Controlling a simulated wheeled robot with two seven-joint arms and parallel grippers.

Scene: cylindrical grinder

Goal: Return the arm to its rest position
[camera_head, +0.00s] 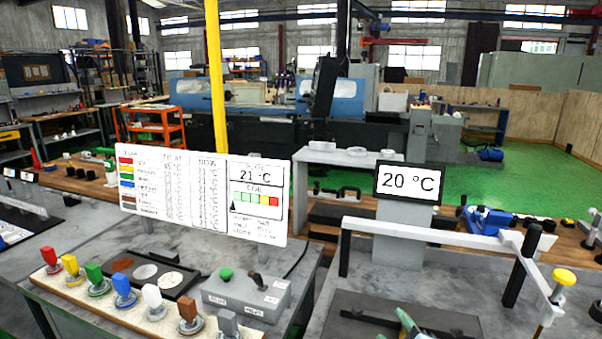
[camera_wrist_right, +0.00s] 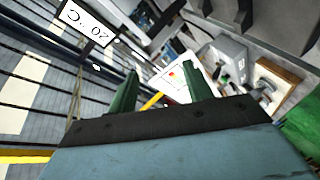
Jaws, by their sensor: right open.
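My right gripper (camera_wrist_right: 161,82) shows in the right wrist view with its two green fingers apart and nothing held between them. The fingers point away from the camera towards the white chart board, which is some way beyond. In the head view, a small green part at the bottom edge (camera_head: 408,322) looks like the tip of this gripper; the rest of the arm is below the frame. My left gripper is in neither view.
A white chart board (camera_head: 205,190) and a 20 °C display (camera_head: 408,183) stand on the grey benches. Coloured knobs, including a red one (camera_head: 49,258), and a control box (camera_head: 246,293) are in front. A white rail (camera_head: 430,234) on black posts spans the right bench.

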